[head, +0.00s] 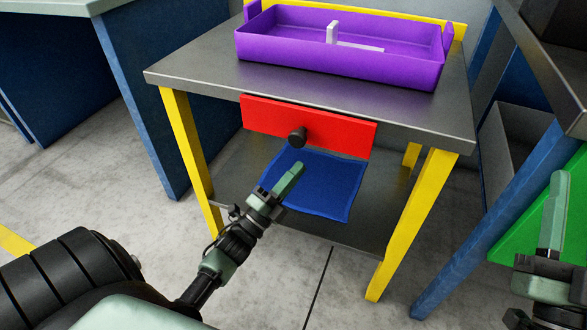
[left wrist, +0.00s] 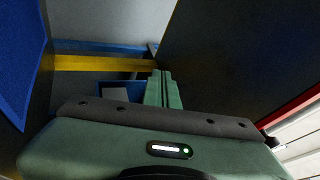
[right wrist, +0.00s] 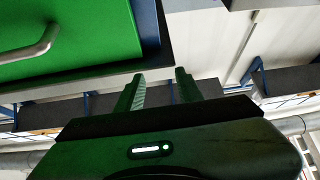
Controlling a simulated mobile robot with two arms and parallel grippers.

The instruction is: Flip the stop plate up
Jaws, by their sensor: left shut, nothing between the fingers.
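The stop plate appears to be the red panel (head: 340,134) with a black knob (head: 297,137), hanging down below the front edge of the metal table in the head view. My left gripper (head: 299,167) is shut and empty, its tips just below the knob and apparently in front of the blue cloth. Its closed fingers also show in the left wrist view (left wrist: 160,74), with a red edge (left wrist: 300,112) at the right. My right gripper (right wrist: 160,78) is open and empty, away at the right edge of the head view. Whether the left fingers touch the plate I cannot tell.
A purple tray (head: 340,74) with a white divider stands on the metal table (head: 190,68). A blue cloth (head: 330,188) lies on the lower shelf. Yellow legs (head: 415,220) flank the opening. A green panel (head: 530,240) and blue post (head: 500,220) stand at the right.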

